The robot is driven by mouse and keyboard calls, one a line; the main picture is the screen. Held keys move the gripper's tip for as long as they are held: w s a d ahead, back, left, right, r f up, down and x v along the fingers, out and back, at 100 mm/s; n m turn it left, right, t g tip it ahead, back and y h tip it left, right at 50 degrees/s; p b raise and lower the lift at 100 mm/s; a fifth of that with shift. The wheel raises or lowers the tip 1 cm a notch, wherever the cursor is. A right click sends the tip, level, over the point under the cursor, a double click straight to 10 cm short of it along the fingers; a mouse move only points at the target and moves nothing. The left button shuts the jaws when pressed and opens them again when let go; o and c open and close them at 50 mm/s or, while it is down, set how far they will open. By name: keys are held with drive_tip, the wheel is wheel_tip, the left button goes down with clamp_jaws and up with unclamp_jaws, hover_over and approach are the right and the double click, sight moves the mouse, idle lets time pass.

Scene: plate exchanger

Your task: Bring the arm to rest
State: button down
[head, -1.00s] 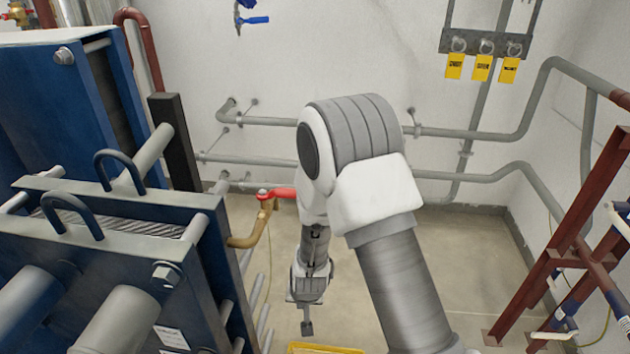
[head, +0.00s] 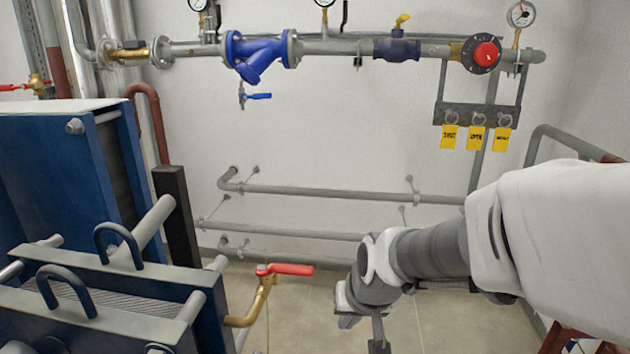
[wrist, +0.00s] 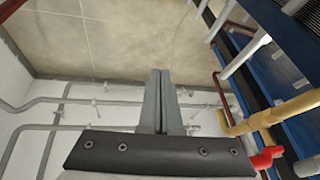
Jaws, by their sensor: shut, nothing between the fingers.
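My gripper (wrist: 160,80) shows in the wrist view with its two fingers together and nothing between them. In the head view my arm reaches in from the right, and its wrist end hangs at the lower middle, over the floor; the fingertips are cut off or hidden there. The gripper is apart from everything around it.
The blue plate exchanger (head: 60,170) stands at the left. A brass valve with a red handle (head: 285,269) sticks out between it and my wrist. Grey pipes (head: 330,192) run along the back wall. Yellow tags (head: 476,139) hang at the right. Bare floor (head: 310,310) lies below.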

drive_tip(key=s+d+r+t+h, duration=0.1)
drive_tip(key=s+d+r, duration=0.35)
drive_tip(key=s, duration=0.25)
drive_tip(key=s+d+r, duration=0.4)
drive_tip(key=s+r, duration=0.1)
drive_tip(key=s, duration=0.2)
wheel_tip(320, 180, up, 18)
drive_tip(key=s+p, duration=0.1)
drive_tip(key=p, duration=1.6)
drive_tip(key=shift+h+p, duration=0.3)
drive_tip(key=shift+a, duration=0.1)
